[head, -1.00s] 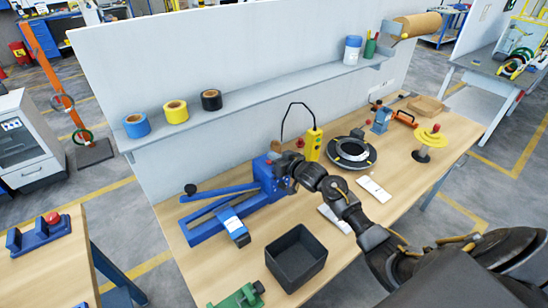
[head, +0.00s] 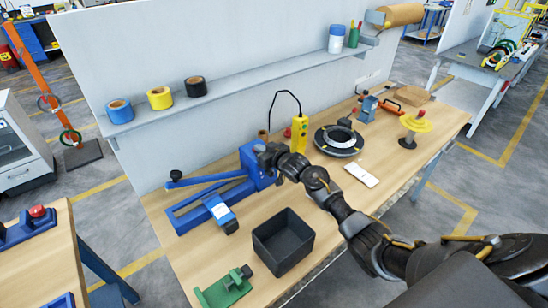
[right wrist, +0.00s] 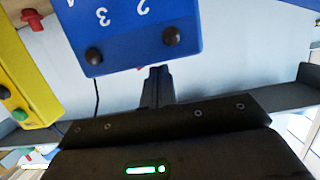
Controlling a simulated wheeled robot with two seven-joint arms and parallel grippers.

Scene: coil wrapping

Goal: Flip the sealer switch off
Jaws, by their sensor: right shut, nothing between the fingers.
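The blue sealer (head: 205,202) stands on the bench in the head view, with a long flat frame, a lever with a black knob, and a blue box (head: 250,173) at its right end. In the right wrist view the box face (right wrist: 130,30) shows printed numbers and two black knobs. My right gripper (head: 268,152) is at the box's upper right in the head view. Its shut, empty fingers (right wrist: 157,80) point at the box's lower edge in the wrist view. A switch cannot be clearly made out; a small reddish bit shows by that edge. My left gripper is out of view.
A yellow button box (head: 300,130) stands just right of the sealer; it also shows in the wrist view (right wrist: 25,75). A black bin (head: 283,255), a green tool (head: 225,288) and a black ring (head: 339,142) are on the bench. A shelf (head: 150,118) with tape rolls runs behind.

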